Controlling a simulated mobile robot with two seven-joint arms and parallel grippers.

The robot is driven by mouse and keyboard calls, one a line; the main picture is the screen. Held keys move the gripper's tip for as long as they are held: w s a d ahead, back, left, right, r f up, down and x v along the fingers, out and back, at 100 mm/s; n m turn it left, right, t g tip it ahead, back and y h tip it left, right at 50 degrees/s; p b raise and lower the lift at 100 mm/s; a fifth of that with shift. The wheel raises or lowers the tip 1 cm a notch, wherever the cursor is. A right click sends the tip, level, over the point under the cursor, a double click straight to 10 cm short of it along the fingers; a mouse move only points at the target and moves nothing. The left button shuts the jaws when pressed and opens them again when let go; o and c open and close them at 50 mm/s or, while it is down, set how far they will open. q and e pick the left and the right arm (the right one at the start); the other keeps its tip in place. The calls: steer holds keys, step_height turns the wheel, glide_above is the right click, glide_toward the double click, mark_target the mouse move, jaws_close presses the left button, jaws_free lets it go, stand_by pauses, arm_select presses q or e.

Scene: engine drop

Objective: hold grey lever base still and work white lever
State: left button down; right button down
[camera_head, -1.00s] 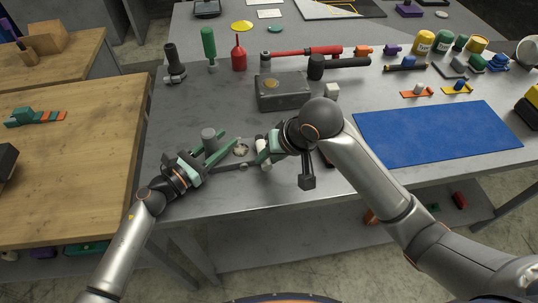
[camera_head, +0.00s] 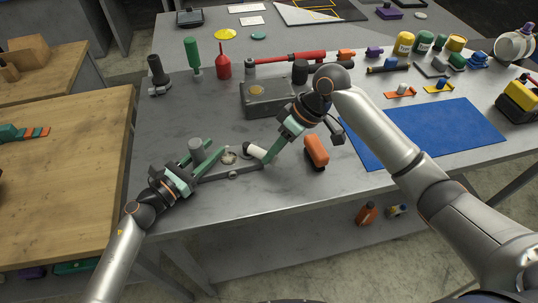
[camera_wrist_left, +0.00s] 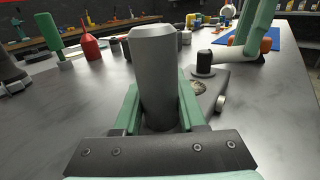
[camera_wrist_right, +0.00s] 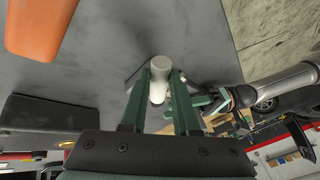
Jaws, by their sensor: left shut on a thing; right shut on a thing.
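The grey lever base shows as an upright grey post (camera_head: 197,151) near the table's front left edge. My left gripper (camera_head: 203,158) is shut on this post; the left wrist view shows the post (camera_wrist_left: 156,75) between its green fingers. The white lever (camera_head: 256,150) stands to the right of the post, tilted, beside a flat dark bar (camera_head: 232,174). My right gripper (camera_head: 270,154) is shut on the white lever. In the right wrist view the white lever (camera_wrist_right: 159,78) shows end-on between the fingers. The lever's lower end is hard to make out.
A pale round disc (camera_head: 229,157) lies between the two grippers. A dark grey box (camera_head: 268,98) stands behind. A blue mat (camera_head: 430,134) covers the table's right side.

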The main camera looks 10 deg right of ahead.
steer(key=w+n+g, duration=0.1)
steer(key=w+d+n, duration=0.1)
steer(key=n, duration=0.1)
steer(key=shift+n+g, duration=0.3)
steer(key=shift+g, duration=0.1)
steer(key=shift+w+d+n+g+h, duration=0.2)
steer(key=shift+w+n+g, duration=0.2)
steer(key=shift+n, duration=0.35)
steer(key=shift+w+d+n+g+h, duration=0.1)
steer(key=shift+w+n+g+h, duration=0.15)
steer(key=shift+w+n, duration=0.4)
steer(key=shift+s, duration=0.15)
steer(key=c, duration=0.6)
jaws_free()
steer(key=shift+c, duration=0.2)
steer(key=v, duration=1.2)
